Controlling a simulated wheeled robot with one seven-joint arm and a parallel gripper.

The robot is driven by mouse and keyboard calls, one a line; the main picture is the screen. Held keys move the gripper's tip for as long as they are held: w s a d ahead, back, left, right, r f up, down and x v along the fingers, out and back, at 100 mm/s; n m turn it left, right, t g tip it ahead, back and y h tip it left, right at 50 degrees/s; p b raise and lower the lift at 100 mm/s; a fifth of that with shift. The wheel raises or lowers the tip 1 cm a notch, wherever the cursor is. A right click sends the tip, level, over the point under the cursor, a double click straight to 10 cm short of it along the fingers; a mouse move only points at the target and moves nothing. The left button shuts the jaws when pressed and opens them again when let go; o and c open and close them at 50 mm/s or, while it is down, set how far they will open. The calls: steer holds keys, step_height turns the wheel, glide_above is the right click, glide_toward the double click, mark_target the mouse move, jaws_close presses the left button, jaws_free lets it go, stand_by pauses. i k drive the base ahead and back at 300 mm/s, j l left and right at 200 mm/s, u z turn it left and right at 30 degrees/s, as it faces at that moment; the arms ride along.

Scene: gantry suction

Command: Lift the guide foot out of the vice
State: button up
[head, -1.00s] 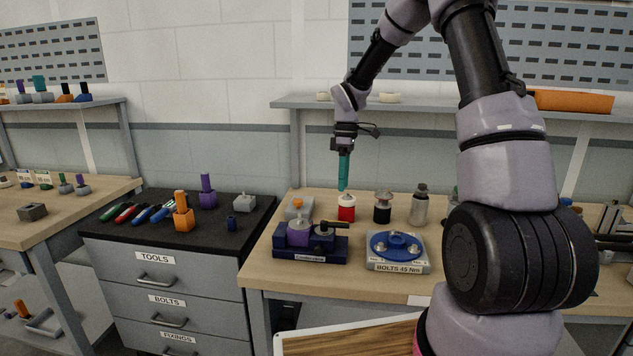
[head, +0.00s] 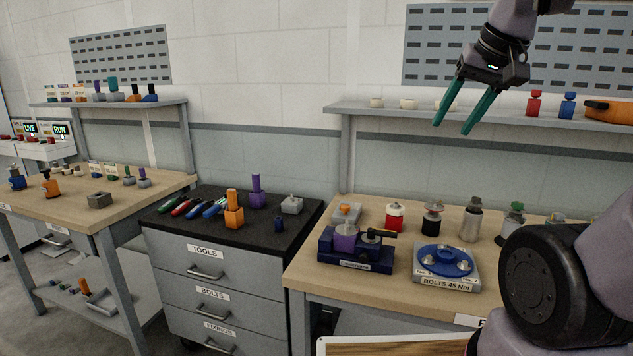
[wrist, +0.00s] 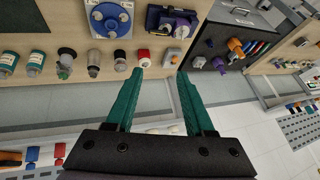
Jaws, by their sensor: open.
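A dark navy vice (head: 355,262) with a small front label stands near the front left of the right-hand workbench. A purple block with a grey top, which looks like the guide foot (head: 345,241), sits upright in it. A black lever handle lies at the vice's right side. The vice (wrist: 157,18) also shows upside down at the top of the wrist view. My gripper (head: 451,128) is open and empty, its two teal fingers apart, high above the back of the bench at shelf height. In the wrist view my gripper (wrist: 160,72) has only air between its fingertips.
Right of the vice is a blue round bolt plate (head: 443,257). Behind stand a red-and-white jar (head: 394,217), a black jar (head: 432,218) and a grey bottle (head: 471,220). A shelf (head: 385,111) runs behind. A tool cabinet (head: 225,265) stands left.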

mark_target(344, 241)
steer(key=j+z, duration=0.65)
steer(key=z, duration=0.2)
steer(key=k+j, duration=0.1)
steer(key=j, duration=0.25)
steer(key=k+j+z, duration=0.1)
steer(key=j, duration=0.3)
steer(key=k+j, duration=0.15)
steer(key=j, duration=0.2)
steer(key=k+j+z, duration=0.15)
steer(key=j, duration=0.2)
steer(key=k+j, duration=0.1)
steer(key=j, duration=0.25)
steer(key=k+j+z, duration=0.1)
steer(key=j, duration=0.25)
steer(key=k, duration=0.05)
